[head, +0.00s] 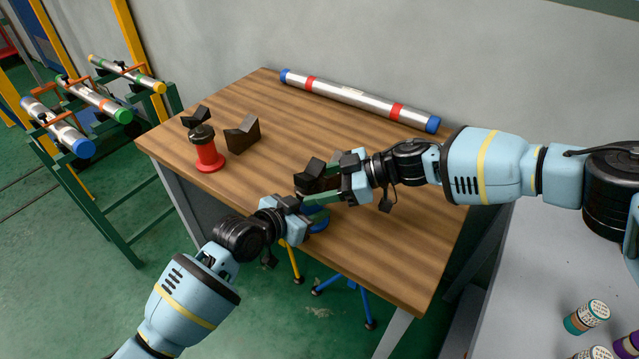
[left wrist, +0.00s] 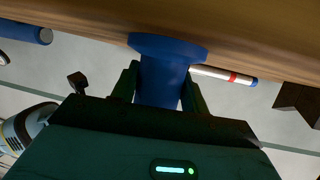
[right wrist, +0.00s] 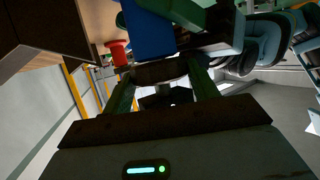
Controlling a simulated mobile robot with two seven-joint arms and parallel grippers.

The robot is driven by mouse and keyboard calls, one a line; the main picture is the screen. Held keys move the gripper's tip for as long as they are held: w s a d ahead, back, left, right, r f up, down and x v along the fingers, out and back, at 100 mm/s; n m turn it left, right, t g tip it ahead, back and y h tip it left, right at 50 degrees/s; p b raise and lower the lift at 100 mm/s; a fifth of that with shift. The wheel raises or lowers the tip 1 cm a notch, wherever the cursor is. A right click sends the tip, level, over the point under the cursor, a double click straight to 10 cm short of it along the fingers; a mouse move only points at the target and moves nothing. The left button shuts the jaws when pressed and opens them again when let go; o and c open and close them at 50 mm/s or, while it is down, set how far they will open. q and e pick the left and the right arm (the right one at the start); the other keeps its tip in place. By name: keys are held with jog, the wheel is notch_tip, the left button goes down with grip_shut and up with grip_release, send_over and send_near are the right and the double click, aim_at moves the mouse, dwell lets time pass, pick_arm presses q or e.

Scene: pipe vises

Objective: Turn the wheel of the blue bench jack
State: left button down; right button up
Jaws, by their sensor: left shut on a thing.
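The blue bench jack (head: 319,222) stands upright near the front edge of the wooden table, mostly hidden by my grippers. Its blue body (left wrist: 163,82) sits between the green fingers of my left gripper (head: 306,211), which is shut on it. The jack's dark wheel (right wrist: 160,72) lies above the body, between the fingers of my right gripper (head: 333,180). These fingers are on either side of the wheel; I cannot tell whether they press on it. The jack's black V-shaped head (head: 311,170) shows above the wheel in the head view.
A red jack (head: 208,155) and a dark V-block (head: 243,134) stand at the table's left. A silver pipe (head: 355,97) with red bands and blue ends lies along the back. The middle and right of the table (head: 410,250) are clear. A green rack (head: 110,205) holds several pipes at left.

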jog(key=shift+c, duration=1.1)
jog(key=shift+w+n+g, duration=0.1)
jog(key=shift+n+g, duration=0.2)
jog(key=shift+w+a+n+g, duration=0.1)
jog(key=shift+w+n+g, duration=0.1)
jog(key=shift+n+g, duration=0.75)
jog(key=shift+w+a+n+g, duration=0.1)
jog(key=shift+w+n+g, duration=0.05)
jog(key=shift+n+g, duration=0.8)
jog(key=shift+d+g, duration=0.1)
jog(key=shift+g, duration=0.5)
jog(key=shift+h, duration=0.3)
jog(key=o, duration=1)
jog(key=shift+d, duration=0.1)
